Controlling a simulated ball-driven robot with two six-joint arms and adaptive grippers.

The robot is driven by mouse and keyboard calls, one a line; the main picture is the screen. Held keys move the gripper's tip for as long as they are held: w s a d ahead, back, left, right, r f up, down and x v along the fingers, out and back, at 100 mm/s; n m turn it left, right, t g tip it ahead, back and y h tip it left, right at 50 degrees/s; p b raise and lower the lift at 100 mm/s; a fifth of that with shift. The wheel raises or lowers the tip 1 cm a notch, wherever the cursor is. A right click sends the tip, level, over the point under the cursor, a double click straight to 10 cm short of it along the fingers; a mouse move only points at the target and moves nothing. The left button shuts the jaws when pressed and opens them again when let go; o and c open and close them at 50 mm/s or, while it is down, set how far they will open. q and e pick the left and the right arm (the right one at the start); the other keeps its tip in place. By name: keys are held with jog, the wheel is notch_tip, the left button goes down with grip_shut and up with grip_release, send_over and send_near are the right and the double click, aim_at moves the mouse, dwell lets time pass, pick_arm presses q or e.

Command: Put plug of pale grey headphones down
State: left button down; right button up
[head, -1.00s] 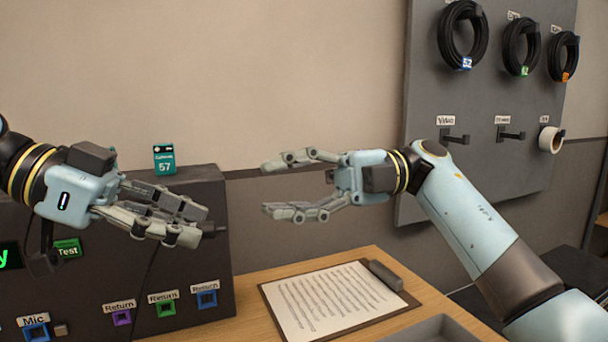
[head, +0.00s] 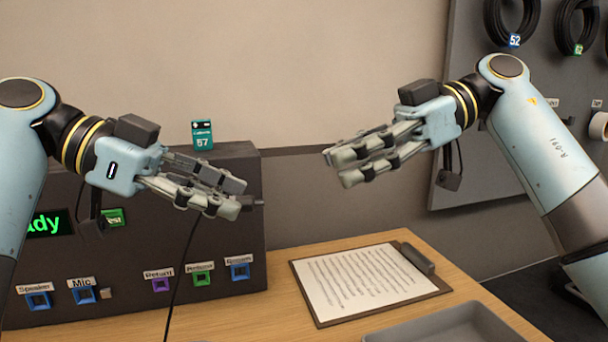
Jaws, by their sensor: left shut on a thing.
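My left gripper (head: 232,198) is shut in front of the dark panel box at the left. It is shut on the plug (head: 256,202), whose dark tip sticks out past the fingertips to the right. The fingers hide the rest of the plug. A thin dark cable (head: 180,268) hangs below this gripper across the front of the box. My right gripper (head: 340,168) is in the air right of centre, away from the plug. Its two fingers overlap in this view, so I cannot tell how far apart they are. The headphones themselves are not seen.
A clipboard (head: 370,282) with paper lies on the wooden table (head: 285,320), beside a grey tray (head: 440,328). Cable coils (head: 515,20) hang on the wall board. Bare table lies between box and clipboard.

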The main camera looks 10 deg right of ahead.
aim_at(254, 200)
jog(key=x, duration=1)
jog(key=shift+a, duration=0.1)
pick_arm(q)
jog(key=shift+a, duration=0.1)
pick_arm(e)
jog(key=shift+s, duration=0.1)
grip_shut()
pick_arm(q)
jog(key=c, duration=1)
grip_release()
jog(key=shift+c, duration=0.2)
